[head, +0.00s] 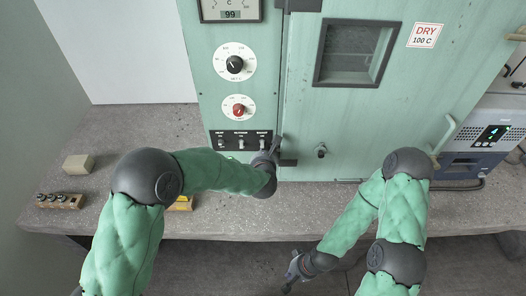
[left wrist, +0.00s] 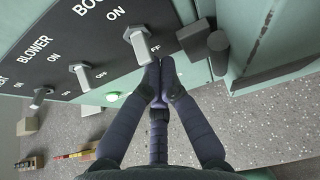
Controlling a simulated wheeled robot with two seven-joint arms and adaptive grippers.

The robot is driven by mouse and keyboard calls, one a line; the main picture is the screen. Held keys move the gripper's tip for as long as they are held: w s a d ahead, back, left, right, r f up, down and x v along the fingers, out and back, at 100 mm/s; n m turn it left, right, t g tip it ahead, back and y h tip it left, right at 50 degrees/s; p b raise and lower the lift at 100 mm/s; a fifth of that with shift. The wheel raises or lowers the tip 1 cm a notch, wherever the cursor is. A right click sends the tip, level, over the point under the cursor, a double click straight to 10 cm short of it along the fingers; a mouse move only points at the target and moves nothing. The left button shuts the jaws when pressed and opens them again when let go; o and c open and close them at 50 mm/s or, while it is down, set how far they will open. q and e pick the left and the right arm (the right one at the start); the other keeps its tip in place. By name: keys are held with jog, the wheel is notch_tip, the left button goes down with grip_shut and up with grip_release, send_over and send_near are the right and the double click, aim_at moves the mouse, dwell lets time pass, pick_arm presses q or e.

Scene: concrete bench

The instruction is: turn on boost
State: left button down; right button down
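The boost switch (head: 262,144) is the rightmost of three metal toggles on the black strip of the green cabinet. In the left wrist view the boost toggle (left wrist: 142,46) shows large, its lever leaning down, away from the ON label. My left gripper (left wrist: 160,72) has its dark fingers together and empty, with the tips just below the lever tip; whether they touch is unclear. In the head view my left gripper (head: 274,150) partly covers the strip's right end. My right gripper (head: 291,271) hangs low in front of the bench, away from the switches; its finger opening is unclear.
The blower switch (left wrist: 81,76) is left of boost. A dark cylindrical knob (left wrist: 217,42) and the door edge are close on the right. Above are a red knob (head: 239,109) and a black dial (head: 235,64). A beige block (head: 78,164) lies on the bench.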

pick_arm(q)
jog(key=shift+s+r+g+p, duration=0.1)
jog(key=shift+r+g+p, duration=0.2)
jog(key=shift+r+g, duration=0.2)
jog(key=shift+r+p, duration=0.35)
jog(key=shift+r, duration=0.45)
jog(key=shift+r, duration=0.1)
